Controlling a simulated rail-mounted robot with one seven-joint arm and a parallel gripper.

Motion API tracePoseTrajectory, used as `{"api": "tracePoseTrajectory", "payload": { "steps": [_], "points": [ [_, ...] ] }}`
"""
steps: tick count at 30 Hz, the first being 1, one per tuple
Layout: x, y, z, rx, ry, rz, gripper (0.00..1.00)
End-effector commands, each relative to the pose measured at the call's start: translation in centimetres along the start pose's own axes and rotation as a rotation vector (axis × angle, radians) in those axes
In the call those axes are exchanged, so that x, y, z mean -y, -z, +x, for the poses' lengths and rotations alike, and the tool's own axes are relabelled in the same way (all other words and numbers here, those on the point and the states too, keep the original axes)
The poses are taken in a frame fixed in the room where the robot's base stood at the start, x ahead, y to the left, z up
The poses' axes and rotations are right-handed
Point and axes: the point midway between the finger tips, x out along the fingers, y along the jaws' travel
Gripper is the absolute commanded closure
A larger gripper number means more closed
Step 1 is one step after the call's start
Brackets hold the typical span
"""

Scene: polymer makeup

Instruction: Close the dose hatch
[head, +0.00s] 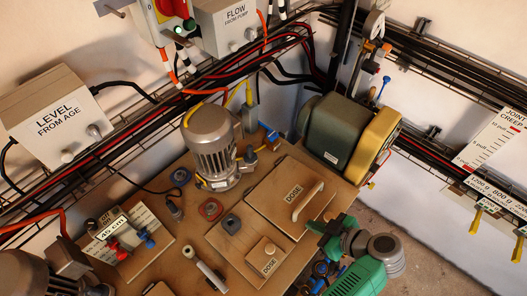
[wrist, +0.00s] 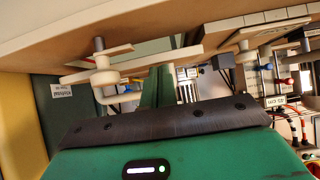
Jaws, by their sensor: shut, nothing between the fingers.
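Two wooden panels labelled DOSE lie on the wooden bench top in the head view. The larger dose panel (head: 272,205) has a pale curved handle (head: 308,200). In the wrist view, a green finger (wrist: 158,86) shows beside a pale curved handle (wrist: 108,92); contact is unclear.
A grey motor (head: 212,145) stands behind the panels, and a green and yellow machine (head: 345,135) stands at the back right. Cable trays run along the walls.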

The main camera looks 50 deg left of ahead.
Motion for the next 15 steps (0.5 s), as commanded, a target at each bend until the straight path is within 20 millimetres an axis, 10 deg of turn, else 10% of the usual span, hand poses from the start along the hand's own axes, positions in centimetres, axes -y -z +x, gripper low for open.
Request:
{"api": "tracePoseTrajectory", "payload": {
  "steps": [15],
  "points": [
    [0.1, -2.0, 1.5, 0.001, 0.007, -0.004, 1.0]
  ]
}}
